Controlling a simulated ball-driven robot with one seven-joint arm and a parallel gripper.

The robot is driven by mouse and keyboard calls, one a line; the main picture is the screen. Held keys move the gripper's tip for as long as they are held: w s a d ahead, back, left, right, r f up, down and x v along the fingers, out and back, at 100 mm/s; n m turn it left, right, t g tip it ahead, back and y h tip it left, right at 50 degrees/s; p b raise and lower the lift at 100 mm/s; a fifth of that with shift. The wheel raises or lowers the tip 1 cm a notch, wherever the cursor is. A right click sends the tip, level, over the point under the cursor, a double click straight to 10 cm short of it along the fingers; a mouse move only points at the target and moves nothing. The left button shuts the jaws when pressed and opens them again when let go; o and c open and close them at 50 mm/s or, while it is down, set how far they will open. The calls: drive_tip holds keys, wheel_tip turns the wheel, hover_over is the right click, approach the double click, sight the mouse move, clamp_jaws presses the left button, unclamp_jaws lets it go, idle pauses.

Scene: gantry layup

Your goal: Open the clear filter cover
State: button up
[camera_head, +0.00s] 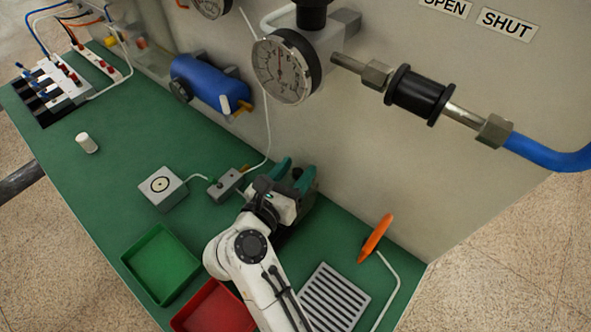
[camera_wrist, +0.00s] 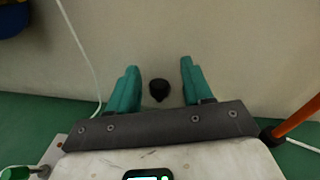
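My gripper (camera_head: 292,174) is in front of the pale upright panel (camera_head: 345,170), above the green bench top. Its two teal fingers are apart and empty in the wrist view (camera_wrist: 160,68). A small black knob (camera_wrist: 159,90) shows in the gap between the fingers, not touching either; whether it stands on the panel is hard to tell. I cannot clearly make out a clear filter cover. A see-through, greyish shape (camera_head: 143,42) at the panel's left end, in the head view, may be it.
A pressure gauge (camera_head: 282,70) and pipe fittings jut from the panel above. A blue cylinder (camera_head: 212,84) is at left. An orange handle (camera_head: 376,238) stands right of my gripper. Green (camera_head: 160,230) and red trays, a slotted grey plate (camera_head: 335,297) and a white block lie on the bench.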

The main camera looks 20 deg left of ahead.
drive_tip(key=shift+s+a, duration=0.15)
drive_tip(key=shift+s, duration=0.1)
drive_tip(key=b+v, duration=0.2)
drive_tip(key=v, duration=0.8)
drive_tip(key=shift+s, duration=0.15)
